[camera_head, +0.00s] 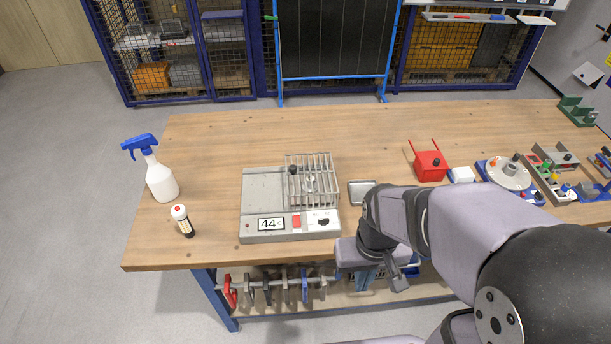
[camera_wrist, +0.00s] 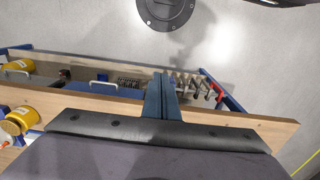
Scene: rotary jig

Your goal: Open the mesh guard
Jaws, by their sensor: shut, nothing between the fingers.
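The mesh guard (camera_head: 322,167) is a silver wire cage on the right half of the grey jig base (camera_head: 262,190). It sits down over a small metal part inside, which shows through the bars. A dark knob (camera_head: 293,170) shows at its left side. The base has a 44 display, a red button and a black switch at its front. My gripper (camera_head: 363,284) hangs past the table's front edge, to the right of and nearer than the jig, apart from the guard. Its blue fingers also show together and empty in the wrist view (camera_wrist: 158,98). The jig is not visible there.
A red box (camera_head: 430,166) and several fixtures fill the right side. The table behind the jig is clear.

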